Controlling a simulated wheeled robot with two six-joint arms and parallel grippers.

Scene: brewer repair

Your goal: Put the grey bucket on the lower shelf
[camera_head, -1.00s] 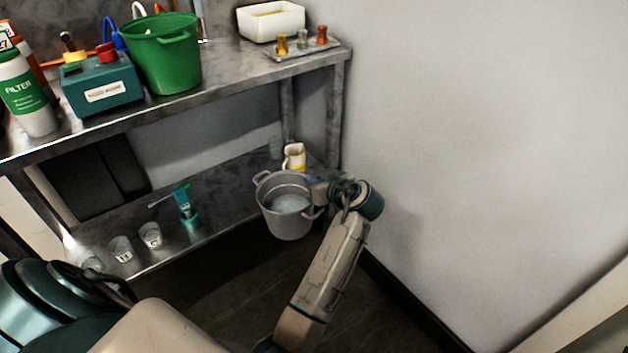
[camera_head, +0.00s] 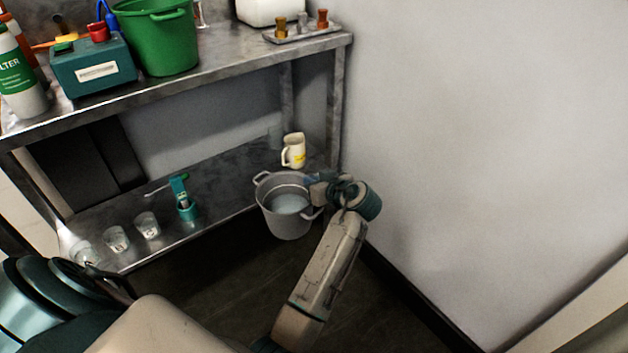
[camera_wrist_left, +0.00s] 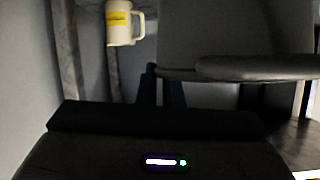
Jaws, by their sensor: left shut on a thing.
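The grey bucket (camera_head: 285,222) is upright, with pale liquid-like contents inside, at the right end of the lower shelf (camera_head: 222,178). It covers part of the shelf's front edge, and its lower part shows against the dark floor. I cannot tell whether it touches the shelf. My left gripper (camera_head: 313,184) is shut on the bucket's right side at the rim. In the left wrist view the bucket (camera_wrist_left: 210,35) fills the upper middle, with a handle-like bar (camera_wrist_left: 255,68) at its rim. My right gripper is not in view.
A cream mug (camera_head: 293,151) stands on the lower shelf just behind the bucket. A teal tool (camera_head: 185,202) and several clear cups (camera_head: 147,226) stand further left. The upper table (camera_head: 225,68) overhangs, with a green bucket (camera_head: 160,42). A wall (camera_head: 470,140) is close on the right.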

